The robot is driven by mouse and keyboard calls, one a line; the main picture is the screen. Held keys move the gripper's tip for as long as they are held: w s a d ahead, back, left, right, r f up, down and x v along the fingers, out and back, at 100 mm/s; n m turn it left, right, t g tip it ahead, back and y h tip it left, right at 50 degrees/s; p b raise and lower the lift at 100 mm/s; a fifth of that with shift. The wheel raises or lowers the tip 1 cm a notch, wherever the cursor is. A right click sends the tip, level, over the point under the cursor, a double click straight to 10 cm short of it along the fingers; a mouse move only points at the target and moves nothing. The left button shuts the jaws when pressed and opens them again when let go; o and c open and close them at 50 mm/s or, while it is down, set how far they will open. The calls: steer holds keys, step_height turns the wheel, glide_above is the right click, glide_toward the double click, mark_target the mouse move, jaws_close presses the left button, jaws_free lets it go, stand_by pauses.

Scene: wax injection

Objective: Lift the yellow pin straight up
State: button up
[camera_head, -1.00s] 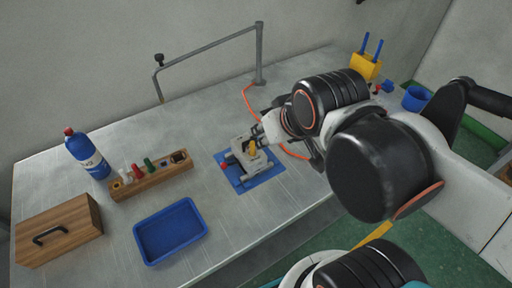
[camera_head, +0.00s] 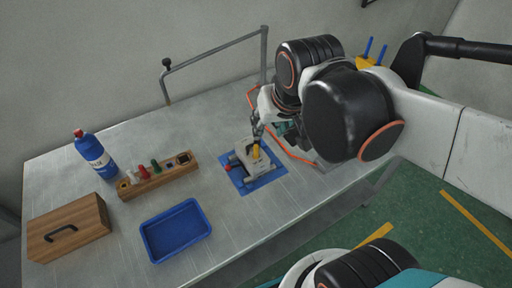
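The yellow pin (camera_head: 256,152) stands upright at the grey-white mould block (camera_head: 246,157), which sits on a blue mat (camera_head: 264,179) on the metal table. The pin's lower end is hidden by the block. My gripper (camera_head: 257,138) points down just above the pin's top, coming from the back right. Its dark fingers are small and partly merge with the block behind, so I cannot tell whether they touch the pin or how far apart they are.
An empty blue tray (camera_head: 147,237) lies front left of the mat. A wooden rack (camera_head: 165,181) with coloured pegs, a blue bottle (camera_head: 92,155) and a wooden box (camera_head: 48,231) are further left.

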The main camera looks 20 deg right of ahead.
mark_target(256, 146)
steer(key=shift+w+m+g+p, duration=2.65)
steer(key=shift+w+p, duration=0.85)
steer(key=shift+w, duration=0.6)
step_height(256, 146, down, 15)
steer(key=b, duration=0.3)
steer(key=shift+w+b, duration=0.1)
steer(key=shift+b, duration=0.25)
steer(key=shift+r, duration=0.1)
steer(key=shift+c, duration=0.2)
jaws_close()
